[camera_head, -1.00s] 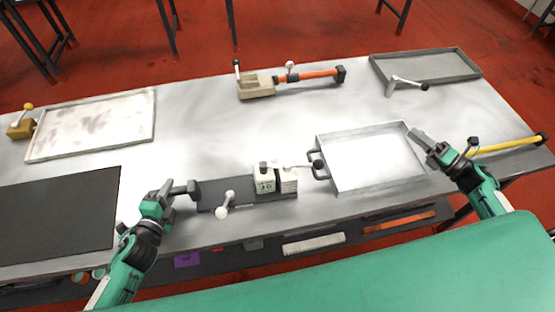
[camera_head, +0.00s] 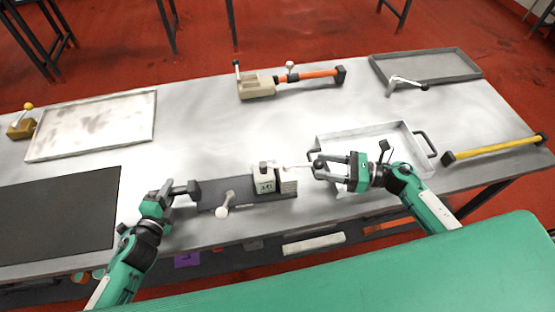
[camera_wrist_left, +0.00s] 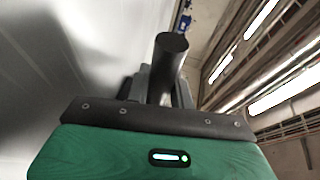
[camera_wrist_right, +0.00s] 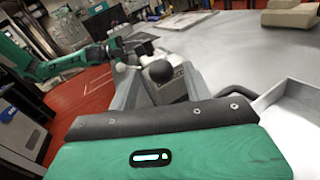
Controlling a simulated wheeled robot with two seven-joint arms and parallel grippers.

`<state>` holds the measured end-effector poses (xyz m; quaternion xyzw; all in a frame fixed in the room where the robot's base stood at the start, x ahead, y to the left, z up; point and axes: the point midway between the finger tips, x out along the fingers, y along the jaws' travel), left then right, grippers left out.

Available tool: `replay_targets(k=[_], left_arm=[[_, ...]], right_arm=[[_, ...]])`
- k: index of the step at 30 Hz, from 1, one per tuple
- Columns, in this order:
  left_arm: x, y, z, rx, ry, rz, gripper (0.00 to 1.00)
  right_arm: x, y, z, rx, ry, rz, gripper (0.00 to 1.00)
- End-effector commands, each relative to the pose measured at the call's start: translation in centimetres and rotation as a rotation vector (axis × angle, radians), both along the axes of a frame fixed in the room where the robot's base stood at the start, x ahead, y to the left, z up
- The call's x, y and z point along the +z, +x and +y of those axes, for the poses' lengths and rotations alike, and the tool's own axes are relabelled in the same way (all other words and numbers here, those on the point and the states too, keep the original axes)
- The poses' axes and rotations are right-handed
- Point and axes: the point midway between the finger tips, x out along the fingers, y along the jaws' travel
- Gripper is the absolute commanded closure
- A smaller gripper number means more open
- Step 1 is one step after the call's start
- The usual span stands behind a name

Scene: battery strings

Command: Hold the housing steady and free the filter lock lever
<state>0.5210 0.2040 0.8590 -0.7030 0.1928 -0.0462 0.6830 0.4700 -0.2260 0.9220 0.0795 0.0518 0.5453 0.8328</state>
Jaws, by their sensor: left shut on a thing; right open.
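The housing is a dark grey body (camera_head: 240,204) with a pale block (camera_head: 265,183) at its right end, lying near the table's front edge. A thin pale lever with a dark ball knob (camera_head: 318,163) sticks out to the right from the block; the knob also shows in the right wrist view (camera_wrist_right: 156,71). My left gripper (camera_head: 190,189) is shut on the housing's dark left end, which appears as a dark cylinder (camera_wrist_left: 168,55) in the left wrist view. My right gripper (camera_head: 325,166) is open, its fingers at the knob; I cannot tell whether they touch it.
A white tray (camera_head: 405,133) with handles lies under my right gripper. A second lever with a white ball (camera_head: 222,212) sits on the housing's front side. A yellow bar (camera_head: 495,148) lies at right, an orange-handled tool (camera_head: 305,80) behind. The table's middle is clear.

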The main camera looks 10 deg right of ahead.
Motion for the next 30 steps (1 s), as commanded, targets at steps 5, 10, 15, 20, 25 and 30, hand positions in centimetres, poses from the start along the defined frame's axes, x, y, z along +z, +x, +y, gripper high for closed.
replay_targets(k=[5,10,15,20,25,30], left_arm=[[-1.1,-0.5,-0.1,-0.001,0.004,0.021,1.0],[-1.1,-0.5,-0.1,-0.001,0.004,0.021,1.0],[-1.2,-0.5,-0.1,-0.001,0.004,0.021,1.0],[-1.2,-0.5,-0.1,-0.001,0.004,0.021,1.0],[-1.2,-0.5,-0.1,-0.001,0.004,0.021,1.0],[-1.2,-0.5,-0.1,-0.001,0.004,0.021,1.0]], right_arm=[[-0.1,1.2,2.6,0.0,0.001,-0.001,0.5],[-0.1,1.6,3.8,0.0,0.0,0.001,0.5],[-0.1,1.7,4.0,-0.001,-0.001,0.001,0.5],[-0.1,1.7,3.9,-0.001,0.001,0.002,0.54],[-0.1,1.7,3.9,-0.001,0.001,0.002,0.88],[-0.1,1.7,3.9,-0.001,0.001,0.002,1.0]])
